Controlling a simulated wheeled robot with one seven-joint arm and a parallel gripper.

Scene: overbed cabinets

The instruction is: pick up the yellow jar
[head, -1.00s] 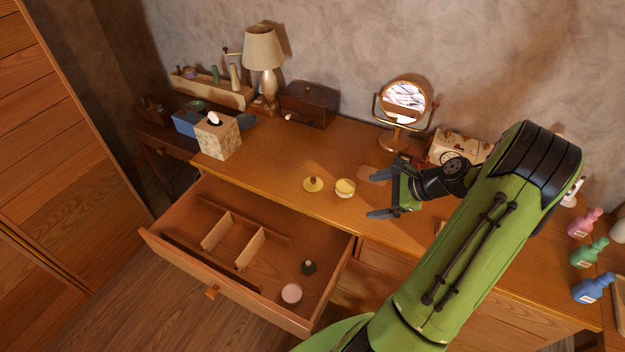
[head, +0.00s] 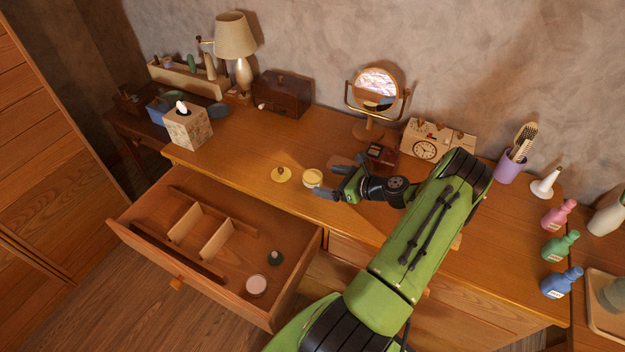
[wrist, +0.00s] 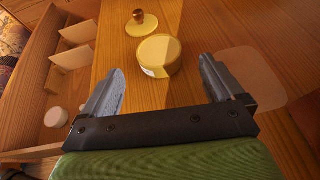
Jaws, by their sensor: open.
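The yellow jar (head: 312,178) is a short round pot standing on the wooden dresser top, near its front edge. It also shows in the wrist view (wrist: 160,56), just beyond my fingertips and roughly centred between them. A yellow lid with a dark knob (head: 281,174) lies on the dresser to its left, and it also shows in the wrist view (wrist: 141,23). My gripper (head: 338,178) is open and empty, with its fingers pointing at the jar from the right. In the wrist view my gripper (wrist: 160,85) has one finger on each side, apart from the jar.
An open drawer (head: 240,272) with dividers, a pink-topped jar (head: 256,285) and a dark green lid (head: 275,257) juts out below. A round mirror (head: 377,92) and a radio-like clock box (head: 437,141) stand behind my gripper. A tissue box (head: 188,126) stands farther left.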

